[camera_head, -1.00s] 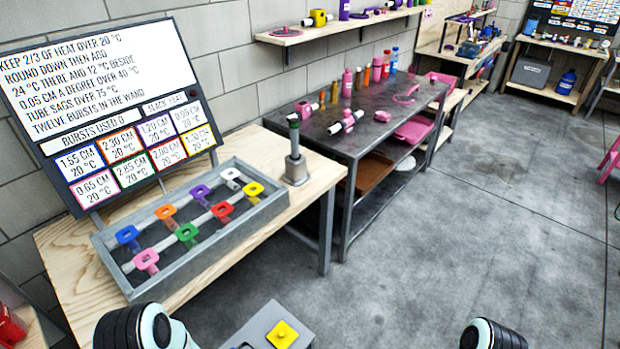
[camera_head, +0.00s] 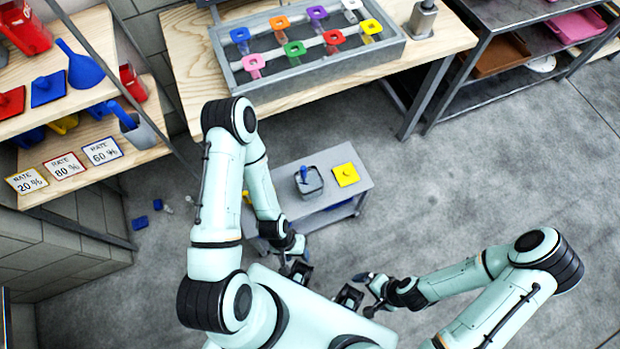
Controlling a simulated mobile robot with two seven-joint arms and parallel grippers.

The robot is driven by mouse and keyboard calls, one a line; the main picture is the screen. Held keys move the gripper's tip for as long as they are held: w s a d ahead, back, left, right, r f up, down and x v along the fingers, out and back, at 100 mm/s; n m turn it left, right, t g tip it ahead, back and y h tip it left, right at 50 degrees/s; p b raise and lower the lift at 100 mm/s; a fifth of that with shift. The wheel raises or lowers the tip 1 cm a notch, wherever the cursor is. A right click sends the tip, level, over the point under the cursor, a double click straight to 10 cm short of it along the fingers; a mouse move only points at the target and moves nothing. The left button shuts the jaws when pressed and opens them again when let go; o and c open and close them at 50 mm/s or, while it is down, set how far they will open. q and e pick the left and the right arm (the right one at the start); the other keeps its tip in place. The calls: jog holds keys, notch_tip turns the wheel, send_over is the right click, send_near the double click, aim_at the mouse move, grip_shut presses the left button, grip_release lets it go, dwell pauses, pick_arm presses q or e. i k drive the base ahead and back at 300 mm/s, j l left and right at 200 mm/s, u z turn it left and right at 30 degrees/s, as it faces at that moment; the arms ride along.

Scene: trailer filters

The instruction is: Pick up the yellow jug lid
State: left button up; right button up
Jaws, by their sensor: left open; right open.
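The yellow jug lid (camera_head: 346,174) is a flat yellow square with a small knob. It lies on the right part of the top of a small grey cart (camera_head: 318,212) in front of my base. My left gripper (camera_head: 294,268) hangs near the cart's front edge, below and left of the lid in the picture, open and apart from it. My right gripper (camera_head: 364,294) is further below the lid, in front of my body, open with nothing seen in it.
A grey container (camera_head: 308,182) with a blue item in it stands left of the lid. A workbench (camera_head: 190,50) holds a tray (camera_head: 300,72) of coloured handles. Shelves (camera_head: 95,150) with lids and a blue funnel (camera_head: 80,66) stand left. Small blue pieces lie on the floor. Floor right of the cart is clear.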

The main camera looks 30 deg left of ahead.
aim_at(346, 173)
jog(key=k+j+u, duration=0.1)
jog(key=u, duration=0.3)
jog(key=k+j+u, duration=0.15)
jog(key=u, duration=0.2)
jog(key=k+j+u, duration=0.2)
jog(key=u, duration=0.2)
